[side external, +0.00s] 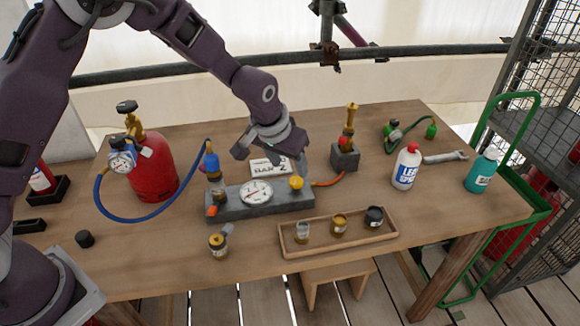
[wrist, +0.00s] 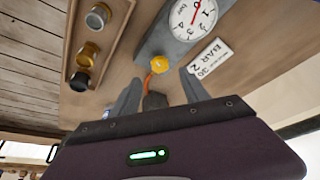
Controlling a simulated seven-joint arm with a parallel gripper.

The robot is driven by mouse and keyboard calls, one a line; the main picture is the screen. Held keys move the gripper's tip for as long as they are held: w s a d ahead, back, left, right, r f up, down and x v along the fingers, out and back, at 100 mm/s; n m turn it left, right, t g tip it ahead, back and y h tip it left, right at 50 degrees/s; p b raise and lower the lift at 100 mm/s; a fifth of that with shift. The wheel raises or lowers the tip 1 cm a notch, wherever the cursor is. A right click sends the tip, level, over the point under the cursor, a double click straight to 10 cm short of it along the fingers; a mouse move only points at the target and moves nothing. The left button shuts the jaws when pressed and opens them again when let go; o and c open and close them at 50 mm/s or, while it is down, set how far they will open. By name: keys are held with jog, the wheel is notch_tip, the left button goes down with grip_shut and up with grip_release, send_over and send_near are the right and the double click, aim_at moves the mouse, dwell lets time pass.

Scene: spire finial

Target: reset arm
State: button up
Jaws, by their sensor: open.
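My gripper (side external: 262,150) is open and empty in the side view, raised above the back of the grey gauge block (side external: 228,210). In the wrist view my gripper (wrist: 160,92) shows its two fingers apart with nothing held between them. The block carries a round white dial (side external: 256,192), a yellow knob (side external: 296,182) and a blue-topped fitting (side external: 212,164). A white card reading BAR (side external: 268,165) stands behind the dial, partly hidden by my gripper. The yellow knob (wrist: 163,62) lies beyond my fingertips in the wrist view.
A red gas cylinder (side external: 154,168) with a blue hose (side external: 150,219) stands left. A wooden tray (side external: 350,241) holds three small jars. A torch stand (side external: 345,158), a white bottle (side external: 405,169) and a teal bottle (side external: 481,172) stand right.

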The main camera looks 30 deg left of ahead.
jog(key=s+a+r+h, duration=0.1)
jog(key=s+a+r, duration=0.2)
jog(key=s+r, duration=0.55)
jog(key=s+a+r, duration=0.3)
jog(key=s+r, duration=0.5)
jog(key=r, duration=0.2)
jog(key=s+a+t, duration=0.1)
jog(key=s+a, duration=0.2)
jog(key=s, duration=1.4)
jog(key=shift+s+a+r+y, duration=0.15)
jog(key=shift+s+r+y, duration=0.1)
jog(key=shift+y, duration=0.15)
